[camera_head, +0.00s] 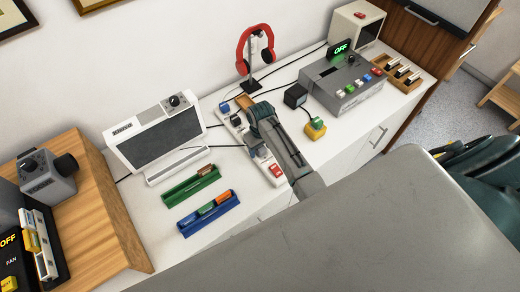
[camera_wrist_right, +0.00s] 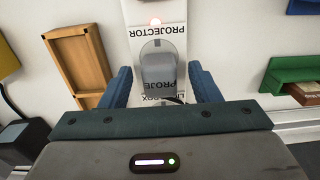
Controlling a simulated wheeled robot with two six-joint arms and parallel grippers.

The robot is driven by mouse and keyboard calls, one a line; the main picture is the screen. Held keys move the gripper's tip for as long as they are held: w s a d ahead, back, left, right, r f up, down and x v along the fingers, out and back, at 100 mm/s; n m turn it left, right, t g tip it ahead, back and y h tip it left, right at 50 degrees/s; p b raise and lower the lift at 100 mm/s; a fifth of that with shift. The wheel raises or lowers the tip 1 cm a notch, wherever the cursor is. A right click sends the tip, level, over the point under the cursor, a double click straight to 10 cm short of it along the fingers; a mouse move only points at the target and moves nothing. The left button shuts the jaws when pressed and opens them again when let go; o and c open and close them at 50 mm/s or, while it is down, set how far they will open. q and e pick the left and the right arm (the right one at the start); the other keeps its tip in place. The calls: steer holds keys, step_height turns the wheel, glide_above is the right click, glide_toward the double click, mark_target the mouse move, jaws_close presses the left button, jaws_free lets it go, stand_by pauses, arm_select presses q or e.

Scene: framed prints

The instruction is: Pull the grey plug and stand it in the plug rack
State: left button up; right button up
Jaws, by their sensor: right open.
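My right gripper (camera_wrist_right: 161,88) is open, with one finger on each side of the plug and a gap on both sides. In the head view my right arm reaches over the strip and hides the plug. A small, empty wooden tray (camera_wrist_right: 52,46), which may be the plug rack, lies left of the strip in the wrist view. My left gripper is not in view.
A green tray (camera_head: 179,195) and a blue tray (camera_head: 192,223) lie left of the strip in the head view. A headphone stand (camera_head: 252,78) is behind; a black adapter (camera_head: 295,96), yellow plug (camera_head: 315,128) and grey console (camera_head: 335,92) are to the right. Cables cross the counter.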

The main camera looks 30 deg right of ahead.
steer(key=shift+r, duration=0.1)
steer(key=shift+p, duration=0.4)
stand_by(0.7)
jaws_close()
steer(key=shift+r, duration=2.95)
